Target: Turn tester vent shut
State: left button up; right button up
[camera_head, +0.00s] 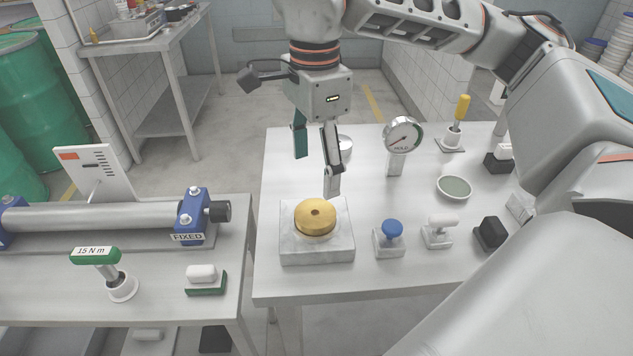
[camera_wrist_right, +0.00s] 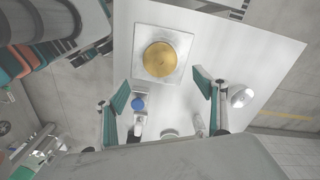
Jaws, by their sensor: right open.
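My right gripper (camera_head: 316,168) hangs over the right table, fingers pointing down, behind and above a round brass cap (camera_head: 315,217) on a pale square block (camera_head: 318,247). Its jaws are open and empty; in the right wrist view the gap between the fingertips (camera_wrist_right: 160,92) is clear. The brass cap (camera_wrist_right: 160,58) lies beyond them there. A dial gauge (camera_head: 402,135) marked HOLD stands right of the gripper. A blue knob (camera_head: 391,229) and a white T-shaped handle (camera_head: 442,223) sit on small blocks right of the brass cap. I cannot tell which part is the tester vent. My left gripper is out of view.
A shallow bowl (camera_head: 453,187), a yellow-handled tool (camera_head: 461,109) and a black block (camera_head: 490,233) stand on the right of the table (camera_head: 290,285). The left bench holds a roller with a FIXED clamp (camera_head: 192,220) and a green 15 N m handle (camera_head: 95,255). A gap separates the tables.

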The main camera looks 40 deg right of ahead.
aim_at(440, 220)
jog(key=k, duration=1)
